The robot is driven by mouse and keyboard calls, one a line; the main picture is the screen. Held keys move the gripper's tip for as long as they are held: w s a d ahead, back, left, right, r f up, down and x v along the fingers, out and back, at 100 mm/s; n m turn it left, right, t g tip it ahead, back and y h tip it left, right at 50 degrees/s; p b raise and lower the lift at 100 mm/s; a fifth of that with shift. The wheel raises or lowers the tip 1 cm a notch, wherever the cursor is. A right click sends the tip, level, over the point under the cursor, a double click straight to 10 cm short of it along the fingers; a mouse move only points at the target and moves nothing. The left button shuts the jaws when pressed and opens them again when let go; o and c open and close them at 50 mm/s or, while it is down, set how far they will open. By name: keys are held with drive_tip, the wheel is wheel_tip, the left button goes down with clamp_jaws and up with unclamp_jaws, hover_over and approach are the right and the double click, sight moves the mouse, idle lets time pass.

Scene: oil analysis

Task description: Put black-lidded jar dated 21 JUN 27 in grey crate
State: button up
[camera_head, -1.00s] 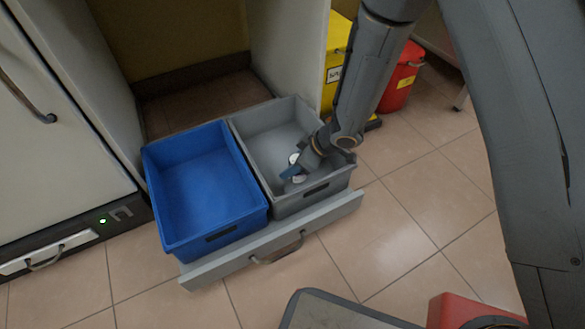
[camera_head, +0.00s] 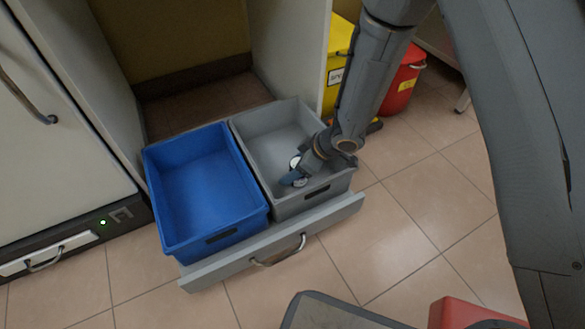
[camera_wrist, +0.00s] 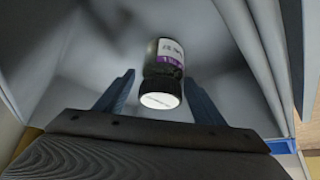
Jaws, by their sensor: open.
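The grey crate (camera_head: 268,118) stands on the right side of a pulled-out drawer. My gripper (camera_head: 292,178) reaches down into its front part. In the wrist view a dark jar (camera_wrist: 166,63) with a white and purple label is inside the crate. Its near end is dark with a white round face; the date is too small to read. My gripper also shows in the wrist view (camera_wrist: 160,78), its blue fingers apart on either side of the jar, with visible gaps. In the head view, small white patches show beside the fingers, partly hidden by my gripper.
A blue crate (camera_head: 205,190) stands empty to the left of the grey crate. The drawer front (camera_head: 280,247) runs along the near side. A yellow bin (camera_head: 338,60) and a red bin (camera_head: 402,80) stand behind on the right. The tiled floor in front is mostly clear.

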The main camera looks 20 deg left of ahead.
drive_tip(key=d+r+m+t+h+p, duration=0.15)
drive_tip(key=d+r, duration=0.25)
drive_tip(key=r, duration=0.6)
drive_tip(key=d+r+m+t+h+p, duration=0.1)
drive_tip(key=d+r+m+h+p, duration=0.3)
drive_tip(key=r, duration=0.6)
drive_tip(key=d+r+t+y+p, duration=0.15)
drive_tip(key=d+r, duration=0.35)
drive_tip(key=r, duration=0.5)
drive_tip(key=s+d+r+m+g, duration=0.1)
drive_tip(key=s+d+r, duration=0.1)
drive_tip(key=s, duration=0.6)
drive_tip(key=s+d+r+m+g, duration=0.1)
drive_tip(key=s+r+g, duration=0.1)
drive_tip(key=s+r, duration=0.3)
drive_tip(key=s+d+r+m+g+h, duration=0.1)
drive_tip(key=s+r, duration=0.3)
drive_tip(key=s, duration=0.7)
drive_tip(key=shift+d+m, duration=0.55)
drive_tip(key=shift+d, duration=0.3)
drive_tip(key=shift+r, duration=0.15)
drive_tip(key=shift+d+r+m+p, duration=0.15)
drive_tip(key=shift+r+m+p, duration=0.25)
drive_tip(key=shift+r+p, duration=1)
drive_tip(key=shift+r+p, duration=0.3)
drive_tip(key=shift+p, duration=0.05)
